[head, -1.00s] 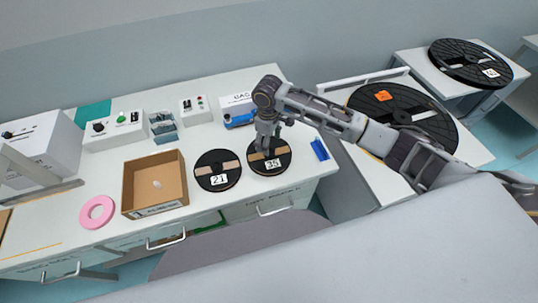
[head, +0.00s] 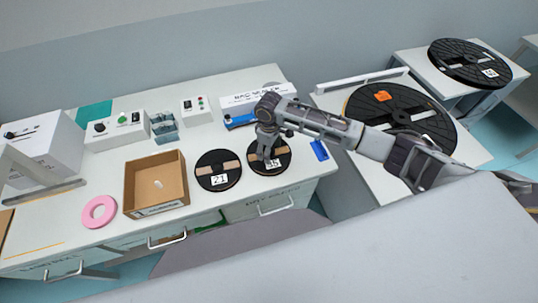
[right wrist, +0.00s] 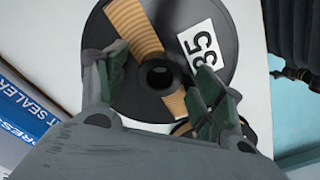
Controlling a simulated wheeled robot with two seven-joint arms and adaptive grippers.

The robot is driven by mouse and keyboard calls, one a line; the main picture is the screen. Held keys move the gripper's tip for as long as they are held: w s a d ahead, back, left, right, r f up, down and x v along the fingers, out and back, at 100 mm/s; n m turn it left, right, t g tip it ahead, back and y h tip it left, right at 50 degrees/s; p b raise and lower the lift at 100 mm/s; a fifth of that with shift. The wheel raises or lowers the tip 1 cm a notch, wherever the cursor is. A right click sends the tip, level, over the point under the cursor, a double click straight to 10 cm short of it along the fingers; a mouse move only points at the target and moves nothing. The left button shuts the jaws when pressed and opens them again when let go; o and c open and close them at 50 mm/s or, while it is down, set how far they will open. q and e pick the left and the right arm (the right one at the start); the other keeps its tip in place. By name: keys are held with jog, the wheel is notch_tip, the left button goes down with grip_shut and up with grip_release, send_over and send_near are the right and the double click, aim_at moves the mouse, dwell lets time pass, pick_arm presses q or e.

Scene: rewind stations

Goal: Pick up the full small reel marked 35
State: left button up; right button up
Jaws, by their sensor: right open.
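The small reel marked 35 (head: 282,160) lies flat on the white bench, a black disc with tan wound material showing. It fills the top of the right wrist view (right wrist: 205,20), with its white label and dark centre hole in sight. My right gripper (head: 266,157) points down over this reel. In the right wrist view my right gripper (right wrist: 160,78) is open, its fingers on either side of the centre hole; whether they touch the reel I cannot tell. The small reel marked 21 (head: 218,168) lies just left of it. My left gripper is not in view.
A cardboard box (head: 156,190) and a pink ring (head: 99,211) stand farther left. A blue-and-white box (head: 257,103) is behind the reel, and a blue item (head: 319,150) lies to its right. Large black reels rest on the right-hand tables (head: 484,149).

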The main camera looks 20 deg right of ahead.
grip_shut()
dwell(0.4)
jog(key=shift+r, duration=0.1)
notch_tip(320, 180, up, 10)
jog(key=shift+b, duration=0.45)
dwell(0.4)
